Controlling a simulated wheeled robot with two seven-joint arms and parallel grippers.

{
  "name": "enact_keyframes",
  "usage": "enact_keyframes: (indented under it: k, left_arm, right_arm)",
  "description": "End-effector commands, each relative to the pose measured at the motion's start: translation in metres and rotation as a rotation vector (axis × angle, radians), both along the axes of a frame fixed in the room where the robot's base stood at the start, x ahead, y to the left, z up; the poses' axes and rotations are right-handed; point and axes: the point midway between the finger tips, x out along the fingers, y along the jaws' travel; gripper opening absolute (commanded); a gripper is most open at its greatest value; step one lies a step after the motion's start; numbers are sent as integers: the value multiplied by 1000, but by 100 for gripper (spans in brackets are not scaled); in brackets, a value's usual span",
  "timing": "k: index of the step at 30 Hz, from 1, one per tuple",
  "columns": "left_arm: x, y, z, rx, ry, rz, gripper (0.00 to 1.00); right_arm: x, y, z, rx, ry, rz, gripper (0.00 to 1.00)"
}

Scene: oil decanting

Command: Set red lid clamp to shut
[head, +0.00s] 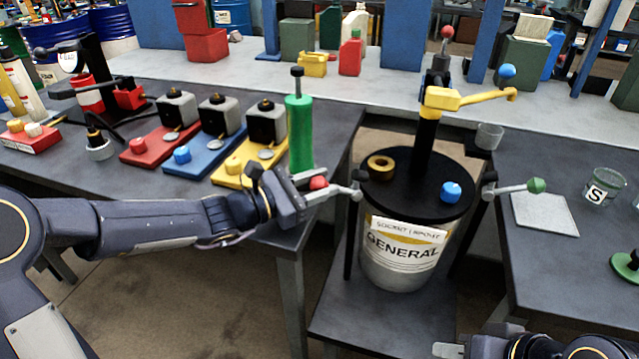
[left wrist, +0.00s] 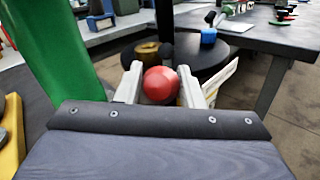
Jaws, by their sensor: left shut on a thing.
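The red lid clamp is a short metal lever with a red ball knob (head: 318,183), at the left side of the black drum lid (head: 400,195). Its lever points out to the left from the lid's edge. My left gripper (head: 318,190) is shut on the red knob, and the left wrist view shows the red ball (left wrist: 161,84) between the two pale fingers. My right gripper (head: 450,350) shows only in part at the bottom edge of the head view; its finger state is unclear.
A green cylinder (head: 300,130) stands close behind my left gripper. A green-knobbed clamp (head: 535,186) sticks out on the lid's right. A yellow tap (head: 465,98) rises above the lid. The drum (head: 390,270) stands in a gap between two tables.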

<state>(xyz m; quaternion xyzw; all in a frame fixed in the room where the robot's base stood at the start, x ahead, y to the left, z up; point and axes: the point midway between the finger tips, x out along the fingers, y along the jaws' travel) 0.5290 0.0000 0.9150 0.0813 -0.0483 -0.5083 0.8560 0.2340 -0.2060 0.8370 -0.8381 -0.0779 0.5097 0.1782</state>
Motion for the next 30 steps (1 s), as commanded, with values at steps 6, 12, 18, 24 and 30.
enact_keyframes:
  k: [6, 12, 18, 24, 30]
  left_arm:
    - [0, 0, 0, 0, 0, 0, 0]
    - [0, -1, 5, 19, 8, 0, 0]
    - [2, -5, 17, 93, 36, -1, 0]
    - [5, -13, 32, 220, 88, -2, 0]
    - [9, -24, 44, 373, 150, -2, 0]
  right_arm:
    - [0, 0, 0, 0, 0, 0, 36]
    - [0, 0, 9, 0, 0, 0, 36]
    - [0, 0, 40, 0, 0, 0, 36]
    - [0, 0, 90, 0, 0, 0, 36]
    - [0, 0, 151, 0, 0, 0, 36]
